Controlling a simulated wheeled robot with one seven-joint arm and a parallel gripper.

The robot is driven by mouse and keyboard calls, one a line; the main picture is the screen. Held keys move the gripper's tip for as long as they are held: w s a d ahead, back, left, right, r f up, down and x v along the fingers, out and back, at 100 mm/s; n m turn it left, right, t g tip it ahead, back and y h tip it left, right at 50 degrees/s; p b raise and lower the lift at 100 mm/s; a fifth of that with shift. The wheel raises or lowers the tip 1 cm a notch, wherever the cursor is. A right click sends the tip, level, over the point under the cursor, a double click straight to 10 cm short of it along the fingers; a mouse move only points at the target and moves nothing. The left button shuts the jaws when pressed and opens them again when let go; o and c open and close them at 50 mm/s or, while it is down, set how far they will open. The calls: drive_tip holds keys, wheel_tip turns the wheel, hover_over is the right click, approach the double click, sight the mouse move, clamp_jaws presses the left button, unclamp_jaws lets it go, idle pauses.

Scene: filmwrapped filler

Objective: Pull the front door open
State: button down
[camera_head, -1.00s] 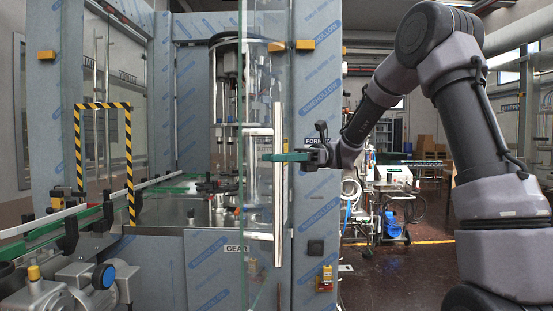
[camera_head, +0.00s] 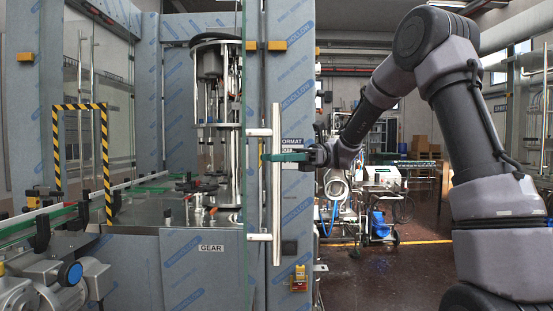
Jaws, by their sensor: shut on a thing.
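The front door is a clear glass panel seen nearly edge-on, with a vertical steel bar handle (camera_head: 277,185) at the middle of the picture. My gripper (camera_head: 275,157) reaches in from the right, with its green fingers level across the upper part of the bar. It is shut on the handle; the far fingertip is partly hidden behind the bar. Behind the door, the filler machine (camera_head: 215,95) with steel rods and nozzles stands in its enclosure.
A blue-filmed post (camera_head: 297,200) stands just right of the handle. A black-and-yellow striped frame (camera_head: 107,165) and a conveyor are at the left. A cart with a white box (camera_head: 383,177) stands at the back right. Dark floor (camera_head: 390,270) lies open at the lower right.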

drive_tip(key=c, duration=0.6)
unclamp_jaws()
drive_tip(key=v, duration=1)
drive_tip(key=shift+w+d, duration=0.3)
